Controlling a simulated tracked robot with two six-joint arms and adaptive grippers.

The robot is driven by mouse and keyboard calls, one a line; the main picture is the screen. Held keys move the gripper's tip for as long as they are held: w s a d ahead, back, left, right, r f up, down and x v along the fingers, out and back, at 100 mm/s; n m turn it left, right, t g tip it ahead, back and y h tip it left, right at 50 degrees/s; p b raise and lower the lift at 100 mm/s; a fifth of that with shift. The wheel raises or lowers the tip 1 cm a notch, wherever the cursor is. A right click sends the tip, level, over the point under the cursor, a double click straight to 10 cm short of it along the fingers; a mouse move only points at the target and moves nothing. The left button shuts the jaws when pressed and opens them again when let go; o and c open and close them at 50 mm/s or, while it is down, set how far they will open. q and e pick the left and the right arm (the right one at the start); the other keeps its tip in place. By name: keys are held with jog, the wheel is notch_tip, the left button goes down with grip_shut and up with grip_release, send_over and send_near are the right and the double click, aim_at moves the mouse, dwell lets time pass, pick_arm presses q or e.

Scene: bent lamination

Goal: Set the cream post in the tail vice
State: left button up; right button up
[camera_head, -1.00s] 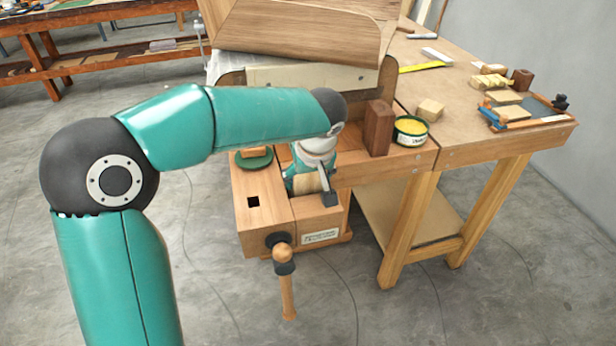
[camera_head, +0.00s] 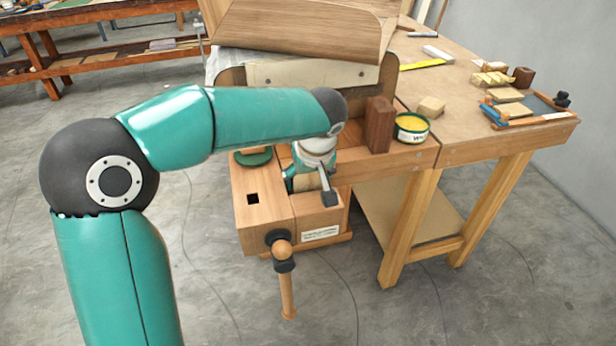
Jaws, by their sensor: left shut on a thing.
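The tail vice (camera_head: 264,217) is the wooden block at the bench's near left corner, with a square hole on top and a turned handle (camera_head: 285,273) in front. My left gripper (camera_head: 317,184) points down over the right part of the vice. It is shut on a short cream post (camera_head: 305,182), partly hidden by the fingers and wrist. I cannot tell whether the post touches the vice. My right gripper is out of view.
A dark brown block (camera_head: 379,125) and a yellow-topped tin (camera_head: 411,128) stand just right of my left gripper. A large curved wooden panel (camera_head: 300,35) rises behind. Several small blocks lie farther right.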

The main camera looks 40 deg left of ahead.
pick_arm(q)
jog(key=shift+f, duration=0.15)
jog(key=o, duration=1.4)
jog(key=shift+c, duration=0.2)
jog(key=shift+r+p, duration=2.75)
jog(key=shift+r, duration=1.25)
